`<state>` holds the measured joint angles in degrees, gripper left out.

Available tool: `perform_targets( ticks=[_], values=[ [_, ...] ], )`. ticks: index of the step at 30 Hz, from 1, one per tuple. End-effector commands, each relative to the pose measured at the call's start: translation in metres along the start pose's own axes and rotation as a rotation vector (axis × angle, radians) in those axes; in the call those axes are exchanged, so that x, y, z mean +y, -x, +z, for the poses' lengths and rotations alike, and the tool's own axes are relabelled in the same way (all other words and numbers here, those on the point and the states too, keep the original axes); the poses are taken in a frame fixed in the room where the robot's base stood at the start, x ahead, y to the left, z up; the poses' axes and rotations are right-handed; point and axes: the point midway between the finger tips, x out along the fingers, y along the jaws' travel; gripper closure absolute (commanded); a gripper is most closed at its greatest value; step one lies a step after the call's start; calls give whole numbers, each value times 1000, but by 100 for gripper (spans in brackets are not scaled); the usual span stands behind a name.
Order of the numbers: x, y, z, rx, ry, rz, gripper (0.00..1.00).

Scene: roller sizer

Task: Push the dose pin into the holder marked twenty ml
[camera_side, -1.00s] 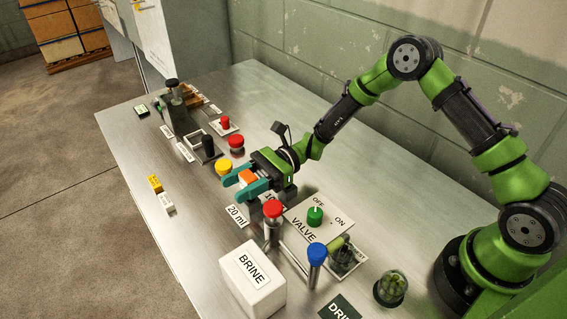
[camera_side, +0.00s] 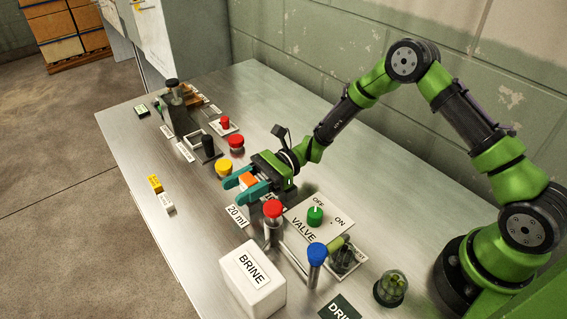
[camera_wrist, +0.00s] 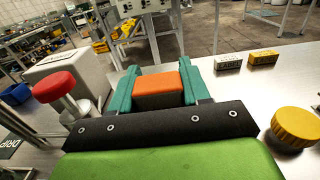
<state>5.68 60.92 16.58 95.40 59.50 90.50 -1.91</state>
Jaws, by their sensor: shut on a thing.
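My gripper (camera_side: 237,189) has teal fingers and is shut on an orange block-shaped piece (camera_side: 248,180), which seems to be the dose pin's head. The piece also shows between the fingers in the wrist view (camera_wrist: 160,88). A white label reading 20 ml (camera_side: 237,216) lies on the table just in front of the gripper. A grey block (camera_side: 257,211), likely a holder, shows partly below the fingers. The gripper hides most of it and the pin's lower end, so I cannot tell how deep the pin sits.
A red-capped post (camera_side: 272,210), a white BRINE box (camera_side: 252,280) and a blue-capped post (camera_side: 316,254) stand near the front. The VALVE plate (camera_side: 299,226) is right of the gripper. A yellow knob (camera_side: 224,168) and red knob (camera_side: 236,142) stand behind.

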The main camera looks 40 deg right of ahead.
Motion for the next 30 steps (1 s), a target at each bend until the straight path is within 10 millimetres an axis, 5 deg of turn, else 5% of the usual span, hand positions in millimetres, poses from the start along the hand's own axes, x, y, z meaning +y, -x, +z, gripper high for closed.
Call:
perform_targets(
  ticks=[7,8,13,23,30],
  values=[
    [0,0,-6,0,0,0,83],
    [0,0,-6,0,1,0,49],
    [0,0,-6,1,1,0,24],
    [0,3,-7,2,0,-1,24],
    [-1,41,-7,4,-1,-7,24]
  ],
)
